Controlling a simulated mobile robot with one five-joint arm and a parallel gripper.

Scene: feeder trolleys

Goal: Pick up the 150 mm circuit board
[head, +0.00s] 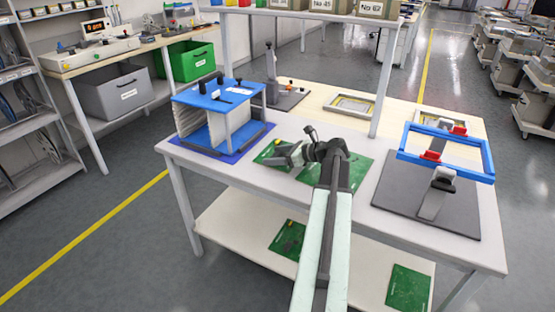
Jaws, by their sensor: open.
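Several green circuit boards are in view; I cannot read which is 150 mm. One board (265,151) lies on the white tabletop right of the blue rack, partly hidden by my gripper. A larger-looking board (357,167) lies to its right, partly under my arm. Two more lie on the lower shelf: one board (286,240) at left, another board (408,288) at right. My gripper (280,156) is open, its fingers pointing left over the left tabletop board. I cannot tell whether the fingers touch it.
A blue-topped rack (215,94) holding upright pale sheets stands on the table's left. A blue frame fixture (445,152) with red clamps stands on a dark plate (395,195) at right. A post of the overhead shelf (385,80) rises behind. Open floor lies left.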

